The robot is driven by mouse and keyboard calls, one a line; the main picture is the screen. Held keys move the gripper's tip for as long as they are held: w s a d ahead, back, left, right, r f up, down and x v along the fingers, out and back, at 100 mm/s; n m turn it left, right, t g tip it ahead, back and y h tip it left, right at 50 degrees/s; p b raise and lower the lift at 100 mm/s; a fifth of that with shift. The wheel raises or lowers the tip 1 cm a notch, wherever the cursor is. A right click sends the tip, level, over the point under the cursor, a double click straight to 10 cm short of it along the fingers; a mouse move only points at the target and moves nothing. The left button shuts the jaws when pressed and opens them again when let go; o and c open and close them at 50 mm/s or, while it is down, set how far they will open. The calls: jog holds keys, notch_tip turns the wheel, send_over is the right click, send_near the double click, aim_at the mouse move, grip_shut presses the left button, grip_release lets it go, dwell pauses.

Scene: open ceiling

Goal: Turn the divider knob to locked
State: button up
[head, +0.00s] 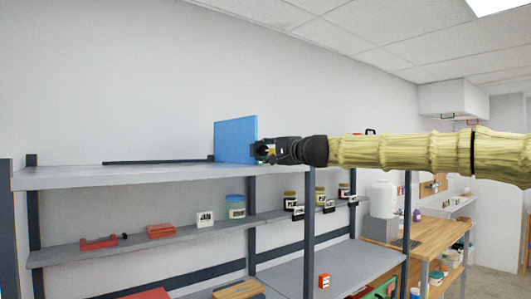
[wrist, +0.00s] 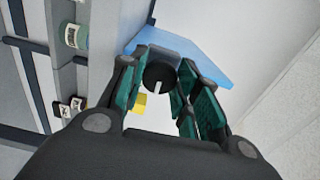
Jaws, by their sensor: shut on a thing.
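The divider is an upright blue panel (head: 234,139) on the top shelf in the head view; it also shows in the wrist view (wrist: 205,62). The knob (wrist: 159,74) is a round dark disc with a white line, on the panel's near face in the wrist view. The line runs roughly up and down the picture, from the middle toward the lower edge. My gripper (wrist: 166,72) is shut on the knob, with a green-padded finger on each side. In the head view my gripper (head: 265,151) meets the panel's right edge and hides the knob. A small yellow patch (wrist: 139,103) shows below the knob.
The grey top shelf (head: 80,177) is mostly bare left of the panel. Lower shelves hold a red clamp (head: 100,242), a red block (head: 160,230) and several jars (head: 236,207). A wooden workbench (head: 445,232) stands at the right.

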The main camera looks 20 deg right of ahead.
jog(key=shift+f+m, duration=0.1)
jog(key=shift+m, duration=0.2)
jog(key=o, duration=1.1)
jog(key=shift+c, duration=0.2)
jog(key=v, duration=1.2)
